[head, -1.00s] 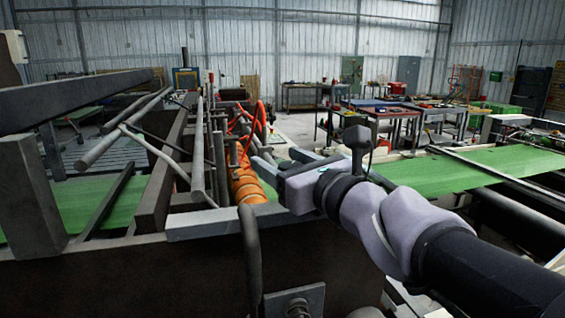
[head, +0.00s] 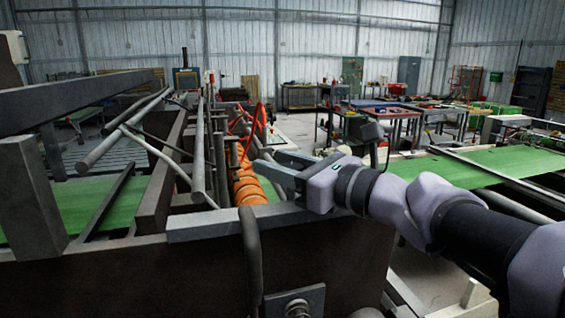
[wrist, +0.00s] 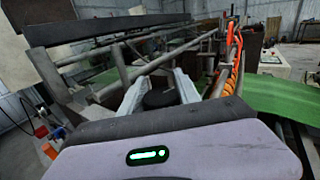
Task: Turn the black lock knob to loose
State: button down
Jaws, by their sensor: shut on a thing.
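The black lock knob (wrist: 160,97) is a dark round cap between my two pale fingers in the wrist view. My gripper (wrist: 158,90) is shut on it, with one finger on each side. The knob's lower part is hidden behind the gripper body. In the head view my gripper (head: 268,164) reaches left over the dark machine frame, its fingertips beside the orange roller. I cannot make out the knob there, nor any loose or tight marking.
The orange roller (head: 246,186) and red hoses lie just past the fingers. Grey bars (head: 125,125) cross the machine at left. A green belt (head: 480,168) runs at right. A curved dark bar (head: 251,262) stands in front. Workbenches are far back.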

jog(key=s+n+g+p, duration=0.1)
jog(key=n+g+p, duration=0.4)
jog(key=p, duration=0.7)
jog(key=s+n+g+p, duration=0.1)
jog(key=n+g+p, duration=0.4)
jog(key=g+p, duration=0.4)
jog(key=s+r+n+g+p, duration=0.1)
jog(key=n+g+p, duration=0.4)
jog(key=p, duration=1)
jog(key=shift+s+g+y+p, duration=0.15)
jog(key=shift+g+y+p, duration=0.2)
jog(key=shift+g, duration=1.25)
jog(key=shift+f+p, duration=0.15)
jog(key=shift+p, duration=0.3)
jog(key=shift+f+n+p, duration=0.3)
jog(key=shift+p, duration=0.3)
jog(key=shift+s, duration=0.1)
jog(key=c, duration=0.9)
grip_release()
